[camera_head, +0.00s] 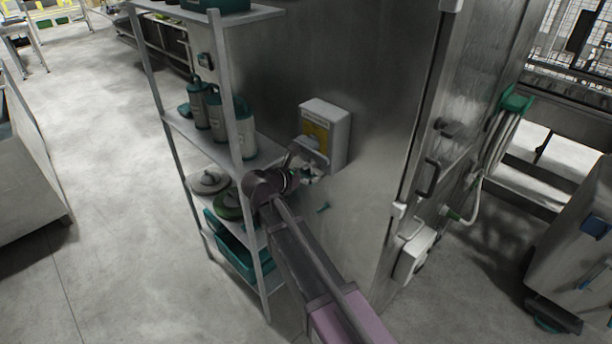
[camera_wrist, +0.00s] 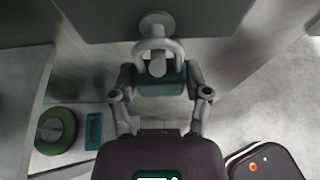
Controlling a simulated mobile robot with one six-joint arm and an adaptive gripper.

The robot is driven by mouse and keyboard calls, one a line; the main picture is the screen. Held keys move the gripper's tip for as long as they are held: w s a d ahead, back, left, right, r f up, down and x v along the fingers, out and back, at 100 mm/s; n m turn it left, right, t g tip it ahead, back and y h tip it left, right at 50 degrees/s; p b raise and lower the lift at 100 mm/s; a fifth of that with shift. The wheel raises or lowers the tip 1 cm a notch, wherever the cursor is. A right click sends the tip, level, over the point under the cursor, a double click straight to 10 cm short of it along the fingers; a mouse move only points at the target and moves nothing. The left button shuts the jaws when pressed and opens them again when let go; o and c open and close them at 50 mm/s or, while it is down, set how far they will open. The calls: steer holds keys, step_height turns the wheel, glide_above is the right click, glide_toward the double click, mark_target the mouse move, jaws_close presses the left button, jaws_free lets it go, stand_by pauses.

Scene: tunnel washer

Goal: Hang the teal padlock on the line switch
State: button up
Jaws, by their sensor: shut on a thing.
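The line switch (camera_head: 336,131) is a pale grey box with a yellow label on the steel cabinet wall. In the wrist view, its grey front fills the top, with a round knob (camera_wrist: 156,20). The teal padlock (camera_wrist: 168,82) is between the two fingers of my gripper (camera_wrist: 160,84), which is shut on its body. Its pale shackle (camera_wrist: 176,46) points up towards the switch and overlaps a grey tab below the knob. I cannot tell whether the shackle passes around the tab. In the head view, my gripper (camera_head: 302,172) is just below the switch and mostly hides the padlock.
A metal shelf rack (camera_head: 180,122) stands close on the left, with canisters (camera_head: 218,112), a green disc (camera_head: 228,205) and a teal bin (camera_head: 238,258). A door handle (camera_head: 429,178) and hoses (camera_head: 492,150) are on the right. The floor (camera_head: 110,190) at left is clear.

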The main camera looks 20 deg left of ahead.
steer(key=o, duration=1.3)
steer(key=shift+c, duration=0.2)
